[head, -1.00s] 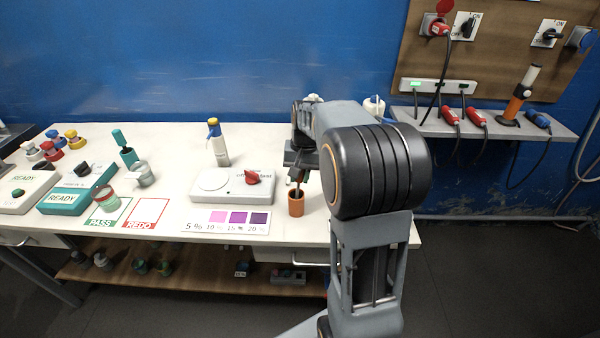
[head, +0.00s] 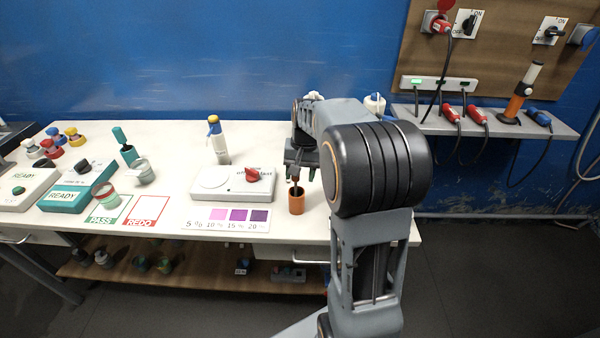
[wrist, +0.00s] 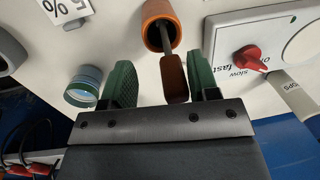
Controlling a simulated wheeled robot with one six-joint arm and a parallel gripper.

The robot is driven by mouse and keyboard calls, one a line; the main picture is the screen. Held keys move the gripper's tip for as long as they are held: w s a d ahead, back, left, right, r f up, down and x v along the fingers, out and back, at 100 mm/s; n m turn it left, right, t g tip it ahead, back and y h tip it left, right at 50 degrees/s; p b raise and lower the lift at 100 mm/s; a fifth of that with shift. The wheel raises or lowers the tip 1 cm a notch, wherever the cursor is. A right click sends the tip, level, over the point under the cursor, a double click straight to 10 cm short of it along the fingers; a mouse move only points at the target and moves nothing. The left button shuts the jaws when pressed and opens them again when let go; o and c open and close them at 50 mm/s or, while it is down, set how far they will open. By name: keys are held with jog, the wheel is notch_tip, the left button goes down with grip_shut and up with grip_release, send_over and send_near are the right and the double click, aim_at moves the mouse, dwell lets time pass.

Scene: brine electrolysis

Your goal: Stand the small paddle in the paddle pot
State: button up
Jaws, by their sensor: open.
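The small paddle (wrist: 174,78) has a brown handle and a thin dark shaft. It stands with its lower end inside the orange-brown paddle pot (head: 296,203); the pot also shows in the wrist view (wrist: 151,10). In the head view the paddle (head: 296,184) rises from the pot under my gripper (head: 297,163). In the wrist view my gripper (wrist: 162,80) is open, with one green finger on each side of the handle. A gap shows on both sides, wider on the left. The paddle's lower end is hidden in the pot.
A white stirrer box (head: 232,184) with a red knob stands left of the pot, with a bottle (head: 218,140) behind it. A purple colour card (head: 230,219) lies in front. A blue-rimmed cup (wrist: 84,86) is near my fingers in the wrist view.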

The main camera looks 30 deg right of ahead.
notch_tip(320, 180, up, 8)
jog(key=d+p, duration=0.1)
jog(key=p, duration=0.5)
jog(key=shift+p, duration=0.3)
jog(key=s+a+r+n+t, duration=0.1)
jog(key=s+a+n+t, duration=0.1)
jog(key=s+a, duration=0.3)
jog(key=s+a+r+n+t+h, duration=0.1)
jog(key=s+a, duration=0.4)
jog(key=s, duration=0.6)
jog(key=shift+a+n+t+h, duration=0.35)
jog(key=shift+n+t, duration=0.25)
jog(key=shift+n, duration=0.7)
